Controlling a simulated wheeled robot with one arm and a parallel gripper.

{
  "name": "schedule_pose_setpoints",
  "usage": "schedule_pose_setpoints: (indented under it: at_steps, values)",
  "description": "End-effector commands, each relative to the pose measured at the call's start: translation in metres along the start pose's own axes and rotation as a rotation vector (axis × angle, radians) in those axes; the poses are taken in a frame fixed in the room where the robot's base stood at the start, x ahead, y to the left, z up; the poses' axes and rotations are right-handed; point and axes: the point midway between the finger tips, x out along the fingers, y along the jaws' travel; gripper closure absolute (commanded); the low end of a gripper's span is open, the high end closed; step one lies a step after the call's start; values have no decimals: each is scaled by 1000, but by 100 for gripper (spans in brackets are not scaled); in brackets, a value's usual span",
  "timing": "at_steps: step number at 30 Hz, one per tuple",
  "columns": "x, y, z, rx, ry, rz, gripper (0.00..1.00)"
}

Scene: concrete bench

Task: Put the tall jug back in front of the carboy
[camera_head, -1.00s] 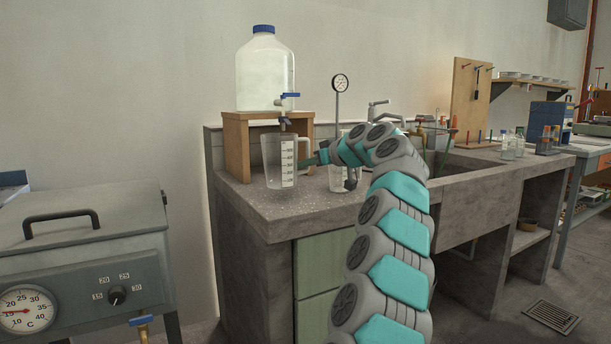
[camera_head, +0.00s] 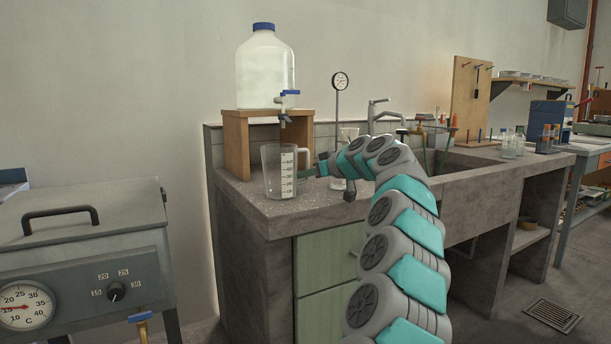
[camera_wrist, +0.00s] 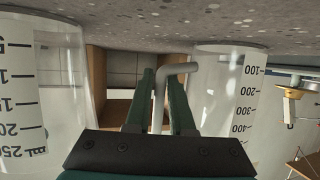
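The tall jug (camera_head: 279,172), clear with a scale, stands upright at the bench's front left, before the wooden stand. The carboy (camera_head: 264,72), with a blue cap and tap, sits on that stand. My gripper (camera_head: 314,170) is at the jug's right side, on its handle. In the wrist view, which shows the bench at the top, the fingers (camera_wrist: 163,95) are closed around the grey handle (camera_wrist: 178,70) of the tall jug (camera_wrist: 222,90). I cannot tell whether its base touches the bench.
A second clear jug (camera_head: 338,183) stands right of my gripper, partly hidden by it; it is close on the left in the wrist view (camera_wrist: 40,90). The wooden stand (camera_head: 237,147) is behind the tall jug.

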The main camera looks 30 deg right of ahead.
Motion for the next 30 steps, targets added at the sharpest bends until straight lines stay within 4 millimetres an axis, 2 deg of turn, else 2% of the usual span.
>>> schedule_pose_setpoints:
  at_steps: [1, 5, 17, 26, 30]
  values:
    - [0, 0, 0, 0, 0, 0, 72]
    - [0, 0, 0, 0, 0, 0, 57]
    - [-6, 0, -2, 0, 1, 0, 56]
    - [-48, 0, -2, 0, 2, -1, 56]
    - [-75, 0, -4, -1, 5, 1, 56]
